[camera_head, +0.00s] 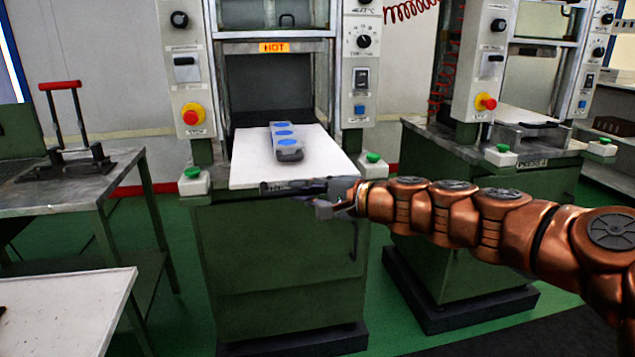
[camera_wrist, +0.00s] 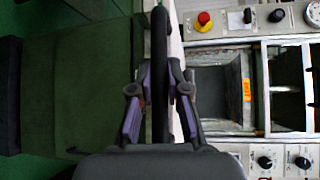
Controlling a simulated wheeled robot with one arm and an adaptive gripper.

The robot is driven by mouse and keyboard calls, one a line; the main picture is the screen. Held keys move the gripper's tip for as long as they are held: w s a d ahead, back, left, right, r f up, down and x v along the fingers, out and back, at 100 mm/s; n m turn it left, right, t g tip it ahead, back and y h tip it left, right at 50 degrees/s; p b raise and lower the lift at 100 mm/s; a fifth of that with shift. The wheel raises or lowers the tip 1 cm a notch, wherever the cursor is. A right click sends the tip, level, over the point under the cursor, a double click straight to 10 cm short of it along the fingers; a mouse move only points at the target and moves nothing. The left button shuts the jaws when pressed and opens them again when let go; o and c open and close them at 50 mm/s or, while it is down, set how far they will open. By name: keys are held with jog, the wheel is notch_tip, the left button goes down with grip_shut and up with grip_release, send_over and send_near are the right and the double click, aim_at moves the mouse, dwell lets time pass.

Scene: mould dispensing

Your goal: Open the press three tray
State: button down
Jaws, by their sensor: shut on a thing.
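The white press tray (camera_head: 250,165) sticks far out of the front of the middle press (camera_head: 265,255). A grey mould with blue round spots (camera_head: 287,142) lies on it. My gripper (camera_head: 300,188) is at the tray's front edge. In the wrist view my gripper (camera_wrist: 160,118) is shut on a dark bar-shaped handle (camera_wrist: 160,50), which runs between its two fingers. The tray shows there only as a thin pale strip (camera_wrist: 178,50) beside the handle. The middle press's number label is not visible.
Green buttons on white boxes (camera_head: 195,182) flank the tray. An orange HOT sign (camera_head: 274,47) marks the press opening. A second press (camera_head: 480,175) stands to the right. A bench with a red-handled tool (camera_head: 65,190) and a white table (camera_head: 75,310) are at left.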

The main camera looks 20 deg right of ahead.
jog(key=shift+s+r, duration=0.25)
jog(key=shift+s, duration=0.75)
jog(key=c, duration=1.4)
grip_release()
jog(key=shift+a, duration=0.1)
jog(key=shift+o, duration=1.3)
jog(key=shift+f, duration=0.15)
jog(key=shift+s, duration=0.1)
jog(key=v, duration=1.2)
